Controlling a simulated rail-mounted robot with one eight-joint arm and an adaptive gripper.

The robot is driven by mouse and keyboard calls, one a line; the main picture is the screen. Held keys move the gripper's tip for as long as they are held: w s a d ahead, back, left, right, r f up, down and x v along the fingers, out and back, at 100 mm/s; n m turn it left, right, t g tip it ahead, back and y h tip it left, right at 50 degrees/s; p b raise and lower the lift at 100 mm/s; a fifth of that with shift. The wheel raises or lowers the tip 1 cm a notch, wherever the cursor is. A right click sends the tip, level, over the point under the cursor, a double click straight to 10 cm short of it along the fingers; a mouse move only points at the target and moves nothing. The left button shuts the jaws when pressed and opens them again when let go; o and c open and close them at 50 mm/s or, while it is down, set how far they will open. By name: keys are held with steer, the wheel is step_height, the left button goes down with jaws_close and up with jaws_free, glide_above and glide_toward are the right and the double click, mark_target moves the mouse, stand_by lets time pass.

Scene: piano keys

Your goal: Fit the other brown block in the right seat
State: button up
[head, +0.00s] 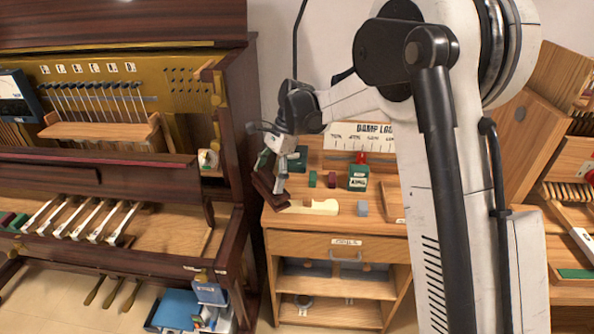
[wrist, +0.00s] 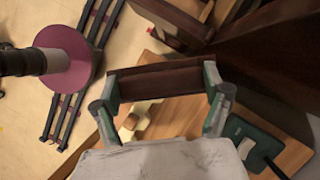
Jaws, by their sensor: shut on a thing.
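A dark brown block (head: 268,191) is held in my gripper (head: 279,184), above the left front edge of the wooden bench, beside the piano's right end. In the wrist view the brown block (wrist: 160,83) spans between the two green-padded fingers of my gripper (wrist: 162,92), with one finger at each end. The piano's key bed (head: 175,225) is at the left in the head view, with several white keys and bare wood to their right. I cannot clearly make out the right seat or another brown block.
The piano's dark side panel (head: 237,130) stands close left of my gripper.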

steer(key=s+a+f+m+t+b, duration=0.1)
steer(key=s+a+f+m, duration=0.1)
steer(key=a, duration=0.7)
steer(key=s+a+f+m+t+b, duration=0.1)
steer(key=a+f+m+t, duration=0.1)
steer(key=a+m, duration=0.3)
steer(key=a+f, duration=0.1)
steer(key=a, duration=0.3)
steer(key=shift+s+a+m+y+b, duration=0.2)
steer(key=shift+s+m+y+b, duration=0.1)
steer(key=shift+s+b, duration=0.05)
steer(key=shift+f, duration=0.25)
steer(key=shift+f+b, duration=3.3)
steer(key=shift+f, duration=2.2)
steer(key=o, duration=1.4)
